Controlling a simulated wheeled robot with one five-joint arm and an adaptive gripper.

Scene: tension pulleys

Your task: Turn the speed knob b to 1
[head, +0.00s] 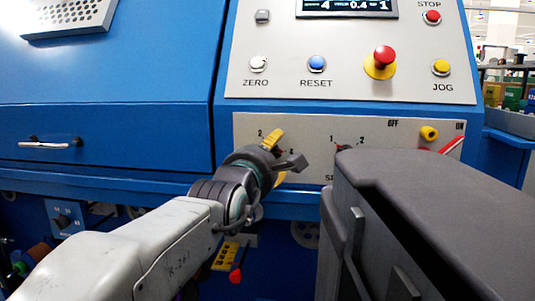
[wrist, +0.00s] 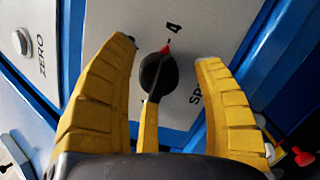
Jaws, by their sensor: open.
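My gripper (head: 280,158) is at the lower panel, over the left dial, with its yellow fingers apart. In the wrist view, the open gripper (wrist: 168,52) has one finger on each side of a round black knob (wrist: 158,74). That knob's red pointer is by the printed 4, and part of a label starting "SP" shows beside it. Contact with the fingers cannot be told. A narrow yellow bar shows below the knob. In the head view the gripper hides this knob. A second knob (head: 345,147), mostly hidden, has a red mark near 1. Which knob is b is not legible.
A large dark grey form (head: 430,200) covers the right of the lower panel. Above are the ZERO button (head: 258,64), blue RESET button (head: 317,64), a red mushroom button (head: 383,54) and yellow JOG button (head: 441,67). A yellow knob (head: 429,133) sits at OFF/ON.

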